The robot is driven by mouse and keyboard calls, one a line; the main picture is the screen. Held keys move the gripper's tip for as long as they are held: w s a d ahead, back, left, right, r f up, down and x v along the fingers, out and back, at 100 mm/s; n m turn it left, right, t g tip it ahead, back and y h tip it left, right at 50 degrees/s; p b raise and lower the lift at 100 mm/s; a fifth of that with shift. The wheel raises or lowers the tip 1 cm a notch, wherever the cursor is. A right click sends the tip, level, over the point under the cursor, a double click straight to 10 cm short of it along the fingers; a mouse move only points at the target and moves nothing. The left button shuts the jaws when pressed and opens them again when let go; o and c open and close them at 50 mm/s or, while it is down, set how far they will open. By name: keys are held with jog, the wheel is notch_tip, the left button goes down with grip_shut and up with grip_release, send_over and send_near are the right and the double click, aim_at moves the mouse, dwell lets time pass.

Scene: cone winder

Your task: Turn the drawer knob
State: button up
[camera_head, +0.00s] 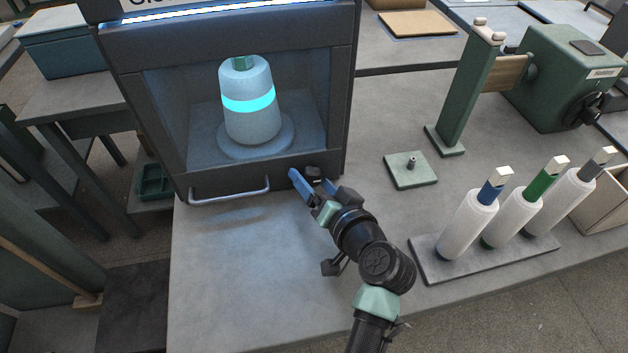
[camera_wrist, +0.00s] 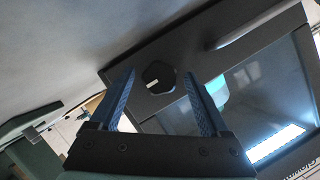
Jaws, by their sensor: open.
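The drawer knob (camera_head: 314,172) is a small dark knob on the lower right of the dark cabinet's front panel. In the wrist view the knob (camera_wrist: 158,77) is black and round-edged, with a short white mark on its face. My gripper (camera_head: 311,180) is open in front of the panel, its blue fingers pointing at the knob. In the wrist view the knob appears between the fingertips of my gripper (camera_wrist: 159,84), a little beyond them. I cannot tell whether a finger touches it. A grey bar handle (camera_head: 228,191) is on the panel to the left.
The cabinet (camera_head: 228,30) holds a pale cone (camera_head: 250,98) with a glowing cyan band behind its window. To the right are a green base plate with a peg (camera_head: 410,169), a green post (camera_head: 468,90) and several white spools on a grey board (camera_head: 430,266). The table (camera_head: 230,290) in front is clear.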

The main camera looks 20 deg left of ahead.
jog(key=v, duration=1.2)
jog(key=shift+s+d+r+p, duration=0.15)
jog(key=shift+s+d+p, duration=0.1)
jog(key=shift+s+p, duration=0.05)
jog(key=w+d+r+t+h, duration=0.2)
jog(key=w+r+t+h, duration=0.15)
jog(key=r, duration=0.85)
jog(key=w+d+r+t+h, duration=0.2)
jog(key=w+r+t, duration=0.25)
jog(key=r, duration=0.65)
jog(key=s+d+r+t+h+p, duration=0.1)
jog(key=s+r+t+p, duration=0.2)
jog(key=r, duration=1)
jog(key=s+r+m+t+h+p, duration=0.1)
jog(key=s+r+p, duration=0.4)
jog(key=r, duration=0.8)
jog(key=s+d+r+m+t+h+p, duration=0.1)
jog(key=s+r+t+h+p, duration=0.2)
jog(key=r, duration=1.1)
jog(key=s+t+p, duration=0.1)
jog(key=t+p, duration=0.1)
jog(key=p, duration=0.1)
jog(key=shift+d+t, duration=0.35)
jog(key=shift+t, duration=0.05)
jog(key=shift+s, duration=0.1)
